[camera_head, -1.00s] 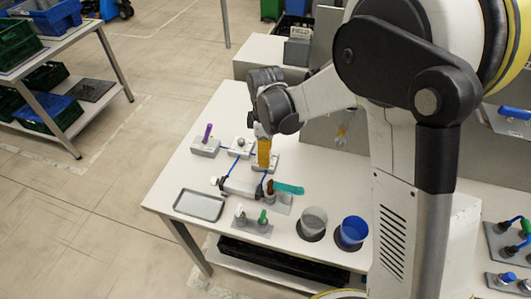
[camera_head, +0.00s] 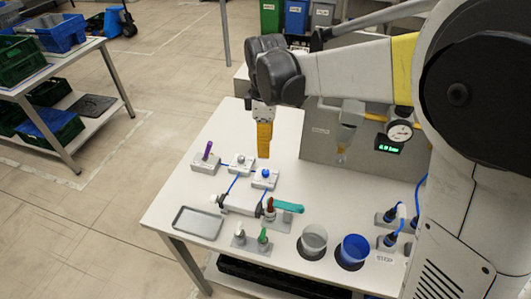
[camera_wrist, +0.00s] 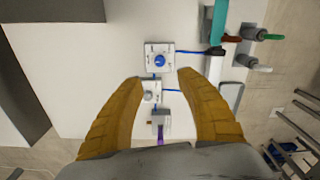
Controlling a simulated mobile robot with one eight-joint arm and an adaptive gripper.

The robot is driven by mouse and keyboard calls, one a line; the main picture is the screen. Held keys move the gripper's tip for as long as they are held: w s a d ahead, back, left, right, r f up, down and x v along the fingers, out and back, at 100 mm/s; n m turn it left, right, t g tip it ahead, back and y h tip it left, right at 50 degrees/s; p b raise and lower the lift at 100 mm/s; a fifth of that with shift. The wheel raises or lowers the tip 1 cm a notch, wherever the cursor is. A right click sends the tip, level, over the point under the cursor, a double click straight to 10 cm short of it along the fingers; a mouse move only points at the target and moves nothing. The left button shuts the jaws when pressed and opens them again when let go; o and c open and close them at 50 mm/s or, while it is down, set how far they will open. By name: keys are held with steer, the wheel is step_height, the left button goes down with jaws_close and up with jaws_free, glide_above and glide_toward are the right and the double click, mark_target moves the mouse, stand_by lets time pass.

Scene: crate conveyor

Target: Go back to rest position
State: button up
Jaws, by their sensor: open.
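My gripper (camera_head: 264,140) hangs above the white table, its yellow fingers pointing down. In the wrist view my gripper (camera_wrist: 160,98) has its two yellow fingers spread wide with nothing between them. Below it is a white block with a blue knob (camera_head: 264,177), which also shows in the wrist view (camera_wrist: 159,60). Beside it are a block with a grey knob (camera_head: 240,163) and a block with a purple lever (camera_head: 208,156). The gripper is clear of all of them.
A grey tray (camera_head: 197,223), a valve with a teal handle (camera_head: 288,207), a grey cup (camera_head: 313,240) and a blue cup (camera_head: 354,249) are on the table (camera_head: 170,205). A grey panel with a gauge (camera_head: 399,131) stands behind at right.

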steer(key=shift+r, duration=0.15)
stand_by(0.5)
steer(key=s+d+r+m+t, duration=0.2)
steer(key=s+d+m+t, duration=0.1)
steer(key=s+d+m, duration=0.4)
steer(key=s+d+r+m+t, duration=0.3)
steer(key=s+d+m+t, duration=0.1)
steer(key=s+d+m, duration=0.4)
steer(key=s+m, duration=0.1)
steer(key=s, duration=0.1)
steer(key=shift+s+d, duration=0.25)
steer(key=shift+s, duration=0.15)
stand_by(1.0)
